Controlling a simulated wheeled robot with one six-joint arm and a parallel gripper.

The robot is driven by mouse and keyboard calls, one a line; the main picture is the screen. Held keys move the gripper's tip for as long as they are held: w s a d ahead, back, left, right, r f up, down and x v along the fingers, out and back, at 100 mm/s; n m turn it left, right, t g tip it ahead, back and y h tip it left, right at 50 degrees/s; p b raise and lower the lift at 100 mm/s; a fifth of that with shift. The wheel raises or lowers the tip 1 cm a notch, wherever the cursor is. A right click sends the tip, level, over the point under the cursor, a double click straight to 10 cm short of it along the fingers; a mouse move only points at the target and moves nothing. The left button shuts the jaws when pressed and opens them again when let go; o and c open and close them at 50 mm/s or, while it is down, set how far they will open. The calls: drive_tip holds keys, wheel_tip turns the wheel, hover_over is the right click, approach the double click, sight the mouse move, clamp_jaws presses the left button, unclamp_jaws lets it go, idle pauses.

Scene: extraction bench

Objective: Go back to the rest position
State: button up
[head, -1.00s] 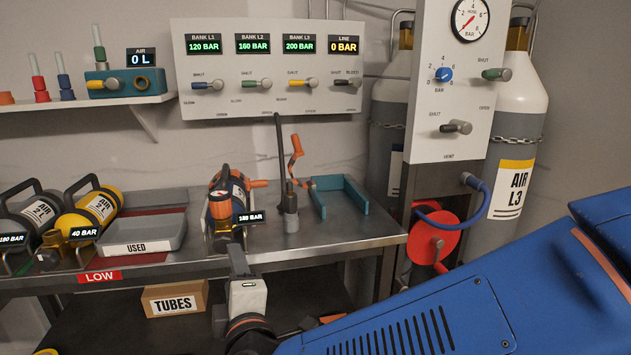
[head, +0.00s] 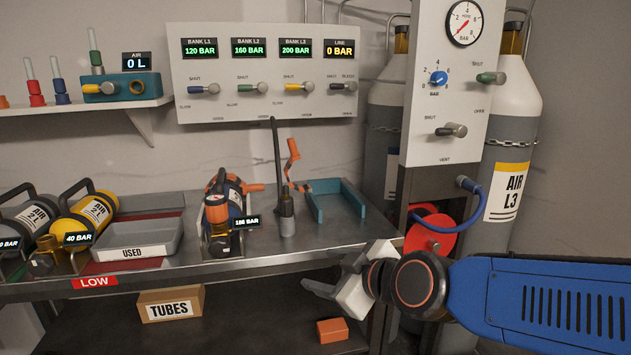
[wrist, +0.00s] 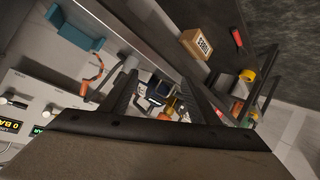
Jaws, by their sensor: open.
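My gripper (head: 326,272) is in front of the bench's front edge, right of its middle in the head view. Its fingers point left and are apart, with nothing seen between them. My blue arm reaches in from the right. In the wrist view the two dark fingers of my gripper (wrist: 160,84) are spread, with the bench and its things beyond them.
The bench (head: 330,238) holds a cylinder in a stand (head: 225,215), a grey USED tray (head: 138,240), a teal holder (head: 337,200) and yellow cylinder (head: 88,212). A TUBES box (head: 170,304) and orange block (head: 332,330) lie below. A red reel (head: 432,236) is near my arm.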

drive_tip(key=s+d+f+m+g+h, duration=0.2)
drive_tip(key=s+d+m, duration=0.4)
drive_tip(key=d, duration=0.7)
drive_tip(key=s+d+f+m+g+h, duration=0.3)
drive_tip(key=s+d+f+m+h, duration=0.2)
drive_tip(key=s+d, duration=0.4)
drive_tip(key=d+f+m, duration=0.1)
drive_tip(key=d+f, duration=0.1)
drive_tip(key=d, duration=0.3)
drive_tip(key=shift+s+f+g+h, duration=0.15)
drive_tip(key=shift+s+g+h, duration=0.1)
drive_tip(key=shift+g+h, duration=0.05)
